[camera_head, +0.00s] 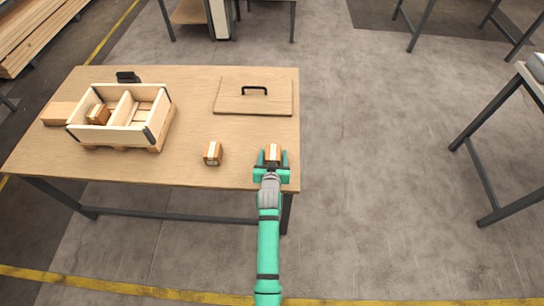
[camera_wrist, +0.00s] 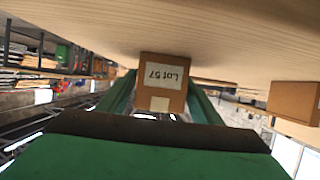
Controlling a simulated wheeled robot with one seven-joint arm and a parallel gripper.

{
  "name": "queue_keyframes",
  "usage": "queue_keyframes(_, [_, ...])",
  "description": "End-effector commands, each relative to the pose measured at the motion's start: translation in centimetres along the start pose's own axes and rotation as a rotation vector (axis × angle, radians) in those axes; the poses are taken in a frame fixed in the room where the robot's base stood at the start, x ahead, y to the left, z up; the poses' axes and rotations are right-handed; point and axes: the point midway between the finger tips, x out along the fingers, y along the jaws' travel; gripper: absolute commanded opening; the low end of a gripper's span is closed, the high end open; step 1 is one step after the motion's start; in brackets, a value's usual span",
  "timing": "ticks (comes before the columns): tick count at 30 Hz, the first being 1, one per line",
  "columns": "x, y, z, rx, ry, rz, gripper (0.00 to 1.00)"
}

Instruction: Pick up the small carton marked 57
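The small carton marked 57 (camera_head: 273,152) stands on the table near its front right corner. In the wrist view its label on the carton (camera_wrist: 163,77) reads "Lot 57". My gripper (camera_head: 272,159) is low at the table's edge, with one green finger on each side of this carton. The fingers (camera_wrist: 163,98) look spread wide around it, close to its sides; whether either touches is hard to see. The carton appears upright on the tabletop.
A second small carton (camera_head: 213,153) stands to the left and also shows in the wrist view (camera_wrist: 294,101). A divided wooden crate (camera_head: 118,136) holds another carton (camera_head: 98,114). A flat lid with a black handle (camera_head: 230,97) lies behind. A flat box (camera_head: 58,112) is at far left.

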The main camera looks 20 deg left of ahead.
Motion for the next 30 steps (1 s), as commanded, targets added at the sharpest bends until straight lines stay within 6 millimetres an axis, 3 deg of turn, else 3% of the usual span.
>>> queue_keyframes(1, [0.0, 0.0, 0.0, 0.0, 0.0, 0.0, 0.46])
queue_keyframes(5, [0.0, -0.1, 0.0, -0.001, 0.0, -0.002, 0.15])
queue_keyframes(18, [-0.3, -0.5, -0.8, -0.003, 0.002, -0.007, 0.14])
queue_keyframes(23, [-1.2, -0.4, -3.1, -0.002, 0.007, -0.005, 0.14])
queue_keyframes(30, [-4.8, -4.3, -7.0, -0.004, 0.006, -0.009, 0.14])
